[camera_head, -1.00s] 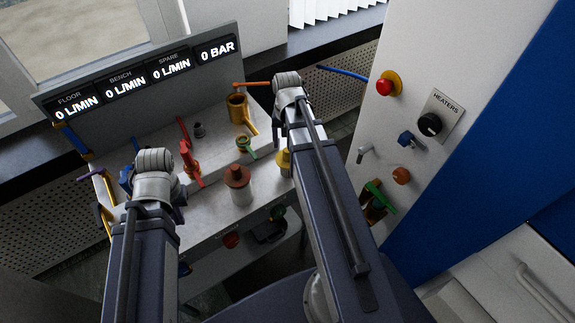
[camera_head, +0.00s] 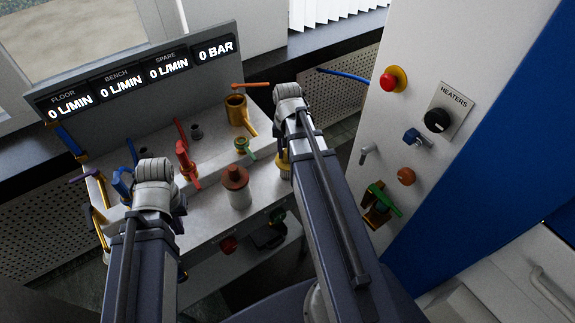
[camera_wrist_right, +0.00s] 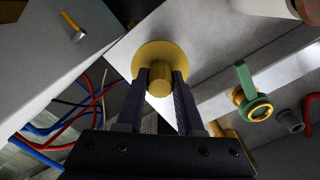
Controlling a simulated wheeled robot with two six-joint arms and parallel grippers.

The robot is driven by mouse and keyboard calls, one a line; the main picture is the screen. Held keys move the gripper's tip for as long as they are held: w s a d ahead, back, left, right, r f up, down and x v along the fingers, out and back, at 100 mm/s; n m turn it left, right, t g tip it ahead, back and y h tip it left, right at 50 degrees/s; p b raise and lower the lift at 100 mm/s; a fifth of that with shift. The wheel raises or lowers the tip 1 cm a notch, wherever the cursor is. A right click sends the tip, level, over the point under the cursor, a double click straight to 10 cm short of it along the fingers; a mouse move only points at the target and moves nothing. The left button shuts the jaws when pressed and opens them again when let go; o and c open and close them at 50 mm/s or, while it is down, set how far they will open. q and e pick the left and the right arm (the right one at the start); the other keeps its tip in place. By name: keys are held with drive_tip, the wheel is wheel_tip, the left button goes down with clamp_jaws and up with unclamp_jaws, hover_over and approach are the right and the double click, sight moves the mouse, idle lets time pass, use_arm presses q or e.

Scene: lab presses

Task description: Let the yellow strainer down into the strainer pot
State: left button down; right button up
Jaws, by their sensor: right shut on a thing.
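The yellow strainer (camera_wrist_right: 160,55) is a flat round disc with a central knob. My right gripper (camera_wrist_right: 160,80) is shut on the knob between its purple fingers. In the head view the strainer (camera_head: 283,160) shows as a yellow edge left of my right forearm, near the bench's right side; its underside is hidden. An open brass pot (camera_head: 236,106) stands at the back right of the bench, but I cannot tell whether it is the strainer pot. My left gripper (camera_head: 180,205) is mostly hidden behind its wrist at the left of the bench.
A white cylinder with a brown cap (camera_head: 238,188), a green ring fitting (camera_head: 243,146) and a red lever valve (camera_head: 186,165) stand on the bench. A display panel (camera_head: 130,80) rises behind. A heater panel (camera_head: 437,120) is to the right. Hoses (camera_wrist_right: 55,130) show below.

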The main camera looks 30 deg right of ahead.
clamp_jaws()
idle(0.8)
